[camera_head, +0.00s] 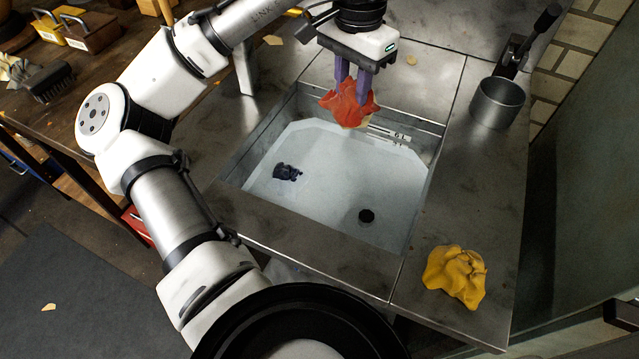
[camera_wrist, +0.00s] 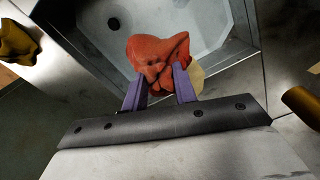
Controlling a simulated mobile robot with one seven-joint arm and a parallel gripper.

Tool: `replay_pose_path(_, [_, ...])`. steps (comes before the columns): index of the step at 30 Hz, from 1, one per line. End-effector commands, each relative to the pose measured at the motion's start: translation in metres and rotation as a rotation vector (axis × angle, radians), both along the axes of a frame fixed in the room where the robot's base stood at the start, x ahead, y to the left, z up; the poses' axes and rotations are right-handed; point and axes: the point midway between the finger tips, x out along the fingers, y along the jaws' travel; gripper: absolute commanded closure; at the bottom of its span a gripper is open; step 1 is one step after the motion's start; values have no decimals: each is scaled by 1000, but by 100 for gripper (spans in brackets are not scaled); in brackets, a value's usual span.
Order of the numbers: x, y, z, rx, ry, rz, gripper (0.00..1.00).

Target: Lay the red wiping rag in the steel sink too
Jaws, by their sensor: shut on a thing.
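The red rag (camera_head: 349,104) is a crumpled red-orange cloth with a pale patch at its lower right. It hangs between the purple fingers of my gripper (camera_head: 353,82), which is shut on it, over the back part of the sink. It also shows in the wrist view (camera_wrist: 158,60), between the fingertips (camera_wrist: 160,88). Whether the rag touches the sink's back edge I cannot tell.
A yellow crumpled cloth (camera_head: 456,275) lies on the steel counter at front right. A metal cup (camera_head: 497,103) stands at the right near a dark lever-like fixture (camera_head: 528,45). A wooden bench (camera_head: 60,85) with a brush (camera_head: 48,82) is at left. The sink floor is mostly free.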

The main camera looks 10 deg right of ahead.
Motion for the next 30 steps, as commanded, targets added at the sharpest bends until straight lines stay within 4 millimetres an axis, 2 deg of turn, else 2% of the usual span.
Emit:
replay_pose_path(4, [-1,-5,-4,-1,1,-35,95])
replay_pose_path(7, [-1,-6,-15,0,2,-43,95])
replay_pose_path(11, [-2,-6,-45,0,4,-42,95])
replay_pose_path(21, [-2,-5,-134,1,2,-39,95])
replay_pose_path(25, [-2,-6,-155,1,1,-41,95])
replay_pose_path(30, [-1,-6,-167,1,1,-41,95])
